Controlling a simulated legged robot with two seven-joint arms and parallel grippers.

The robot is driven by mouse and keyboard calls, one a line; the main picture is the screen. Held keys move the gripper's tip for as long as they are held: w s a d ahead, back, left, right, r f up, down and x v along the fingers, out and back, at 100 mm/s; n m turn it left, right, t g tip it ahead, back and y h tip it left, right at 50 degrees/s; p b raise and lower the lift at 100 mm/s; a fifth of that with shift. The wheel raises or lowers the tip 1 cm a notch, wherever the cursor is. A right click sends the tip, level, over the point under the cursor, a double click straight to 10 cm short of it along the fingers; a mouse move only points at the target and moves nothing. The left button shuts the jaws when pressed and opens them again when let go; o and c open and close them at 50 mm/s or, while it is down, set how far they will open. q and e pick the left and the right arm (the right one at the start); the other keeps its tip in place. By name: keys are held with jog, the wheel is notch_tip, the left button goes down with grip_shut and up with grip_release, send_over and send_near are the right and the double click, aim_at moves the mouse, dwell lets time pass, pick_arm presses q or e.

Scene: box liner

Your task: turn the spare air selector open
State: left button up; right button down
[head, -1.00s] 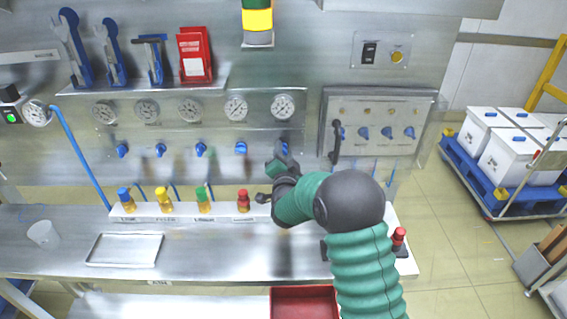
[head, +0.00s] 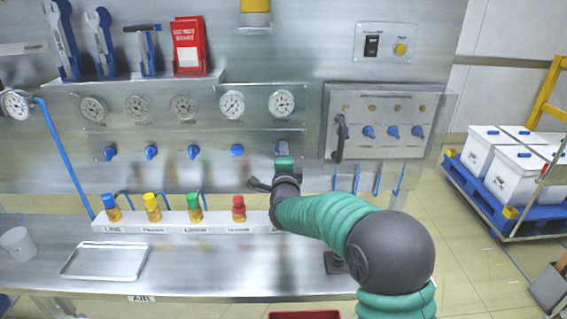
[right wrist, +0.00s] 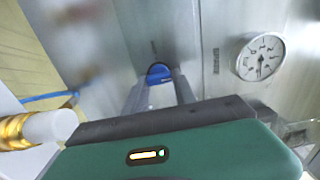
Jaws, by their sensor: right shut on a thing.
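A row of blue selector knobs runs along the steel panel under the gauges. The rightmost knob (head: 283,147) is the one at my right gripper (head: 283,156); its label cannot be read. In the right wrist view the blue knob (right wrist: 159,71) sits between the two grey fingertips of my right gripper (right wrist: 159,80), which is shut on it. My green gripper body partly hides the knob in the head view. The other knobs, such as the one just left (head: 237,150), are free. My left gripper is not in view.
A gauge (head: 281,103) is above the gripped knob. A panel with a black handle (head: 339,138) and smaller blue knobs stands to the right. Coloured-capped fittings, one red (head: 239,205), stand on a white strip (head: 160,224) below. A metal tray (head: 105,257) lies on the bench.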

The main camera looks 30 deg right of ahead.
jog(key=shift+f, duration=0.25)
dwell(0.3)
jog(key=c, duration=1.3)
grip_release()
jog(key=shift+o, duration=1.4)
jog(key=shift+w, duration=0.15)
jog(key=shift+r, duration=0.1)
jog(key=b+v, duration=0.1)
jog(key=v, duration=1.5)
jog(key=shift+s, duration=0.45)
jog(key=shift+a, duration=0.15)
